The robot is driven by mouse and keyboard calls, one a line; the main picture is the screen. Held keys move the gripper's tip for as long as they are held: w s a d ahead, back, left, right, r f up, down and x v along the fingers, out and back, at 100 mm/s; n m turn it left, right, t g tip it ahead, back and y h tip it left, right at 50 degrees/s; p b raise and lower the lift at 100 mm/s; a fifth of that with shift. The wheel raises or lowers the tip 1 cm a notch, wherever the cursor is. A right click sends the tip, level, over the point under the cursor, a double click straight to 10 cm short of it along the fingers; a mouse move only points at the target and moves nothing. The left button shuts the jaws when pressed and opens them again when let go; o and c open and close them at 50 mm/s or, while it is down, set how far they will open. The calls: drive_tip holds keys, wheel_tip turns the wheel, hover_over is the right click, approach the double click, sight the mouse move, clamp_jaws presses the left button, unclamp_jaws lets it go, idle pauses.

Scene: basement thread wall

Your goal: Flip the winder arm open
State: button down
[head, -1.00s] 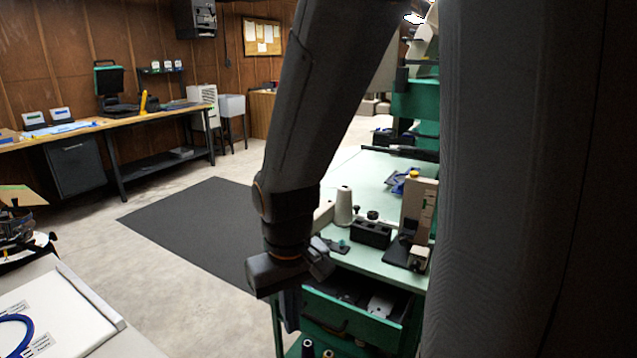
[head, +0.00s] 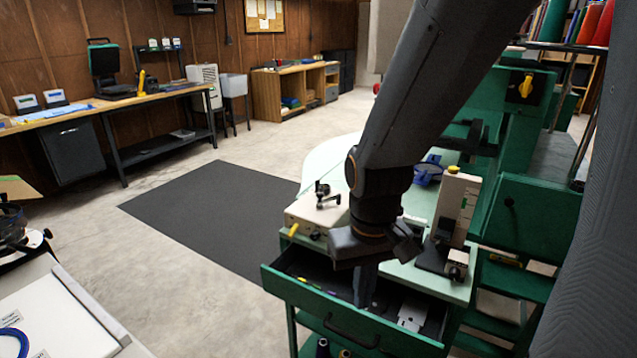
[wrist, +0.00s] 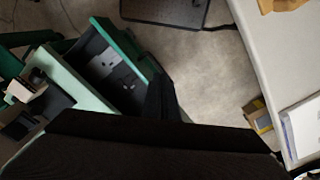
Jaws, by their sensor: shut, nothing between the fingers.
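A beige box (head: 315,212) with a black crank-like arm (head: 324,191) on top and a yellow knob (head: 293,230) in front stands at the left of the pale green worktop. It looks like the winder, but I cannot tell for sure. The black arm sticks up above the box. My gripper (head: 365,292) points down over the open drawer, right of and nearer than the box, apart from it. It is shut and empty. In the wrist view its dark fingers (wrist: 163,98) show beside the drawer.
The open green drawer (head: 345,330) juts out toward me and also shows in the wrist view (wrist: 118,68). A beige upright device (head: 457,208) stands right of my arm. A white-topped table (head: 70,310) is at the near left. The floor around the dark mat (head: 215,215) is clear.

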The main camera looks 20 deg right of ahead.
sight(329, 199)
drive_tip(key=w+r+n+t+y+p, duration=0.1)
drive_tip(key=w+r, duration=0.4)
drive_tip(key=w, duration=0.6)
drive_tip(key=w+r+n+y+p, duration=0.1)
drive_tip(key=w+r+n, duration=0.4)
drive_tip(key=w, duration=0.7)
drive_tip(key=w+r+n+t+p, duration=0.1)
drive_tip(key=w+r+n+p, duration=0.2)
drive_tip(key=w, duration=0.9)
drive_tip(key=shift+w+a+r+t+y+p, duration=0.2)
drive_tip(key=shift+a+r+t+y+p, duration=0.15)
drive_tip(key=shift+r, duration=0.6)
drive_tip(key=shift+f, duration=0.1)
drive_tip(key=p+x, duration=0.2)
drive_tip(key=x, duration=0.7)
drive_tip(key=shift+f+p, duration=0.15)
drive_tip(key=shift+p, duration=0.25)
drive_tip(key=shift+s+d+f+p, duration=0.25)
drive_tip(key=shift+s+d+p, duration=0.2)
drive_tip(key=shift+s+d, duration=0.15)
drive_tip(key=shift+s+d+f+p, duration=0.25)
drive_tip(key=shift+s+d+p, duration=0.2)
drive_tip(key=shift+s+d, duration=0.15)
drive_tip(key=shift+s+d+f, duration=0.1)
drive_tip(key=shift+d, duration=0.05)
